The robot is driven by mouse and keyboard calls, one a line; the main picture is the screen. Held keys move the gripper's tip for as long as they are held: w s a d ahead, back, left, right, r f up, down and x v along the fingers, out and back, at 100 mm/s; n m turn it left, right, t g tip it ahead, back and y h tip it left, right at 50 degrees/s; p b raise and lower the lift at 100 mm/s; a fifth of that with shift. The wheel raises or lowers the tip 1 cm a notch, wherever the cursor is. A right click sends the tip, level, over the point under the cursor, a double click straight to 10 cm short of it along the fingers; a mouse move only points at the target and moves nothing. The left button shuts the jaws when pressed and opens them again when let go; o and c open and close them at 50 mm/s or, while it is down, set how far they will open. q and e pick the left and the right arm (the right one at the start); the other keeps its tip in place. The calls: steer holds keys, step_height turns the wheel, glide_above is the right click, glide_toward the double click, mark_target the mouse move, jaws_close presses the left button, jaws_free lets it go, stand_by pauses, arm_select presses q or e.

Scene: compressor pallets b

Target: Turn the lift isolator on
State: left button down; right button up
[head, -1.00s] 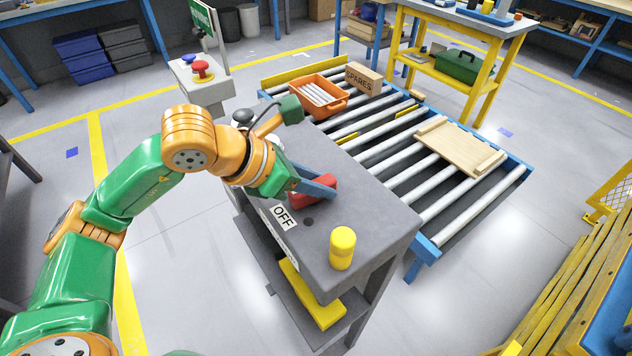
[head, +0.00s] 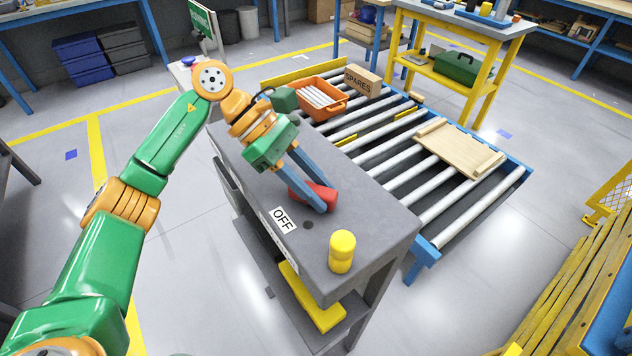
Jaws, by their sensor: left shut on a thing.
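The red isolator handle (head: 326,196) sits on top of a grey bench-like stand, just behind a white OFF label (head: 283,220). It lies slanted, with its right end nearer the front. My left gripper (head: 319,198) comes down from the upper left, with its two blue-grey fingers on either side of the handle and shut on it. The fingers hide part of the handle. No ON label is visible. My right gripper is not in view.
A yellow cylinder (head: 342,252) stands on the near part of the grey stand (head: 375,225). To the right is a roller conveyor (head: 450,200) with a wooden pallet (head: 460,148), an orange crate (head: 335,108) and a SPARES box (head: 362,80).

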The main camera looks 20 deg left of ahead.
arm_select(q)
steer(key=shift+r+m+g, duration=0.1)
steer(key=shift+m+g, duration=0.6)
steer(key=shift+m, duration=0.2)
steer(key=shift+s+m+g+y+p, duration=0.15)
steer(key=shift+m+g+y+p, duration=0.25)
steer(key=shift+m+g+p, duration=0.35)
steer(key=shift+m+g+y+p, duration=0.4)
steer(key=shift+m+g+p, duration=0.15)
steer(key=shift+m+p, duration=0.55)
steer(key=shift+s+a+m+g, duration=0.1)
steer(key=shift+m+g, duration=0.2)
steer(key=shift+m, duration=0.15)
steer(key=shift+f, duration=0.2)
steer(key=c, duration=0.6)
jaws_free()
steer(key=shift+r+p, duration=0.15)
steer(key=shift+p, duration=0.2)
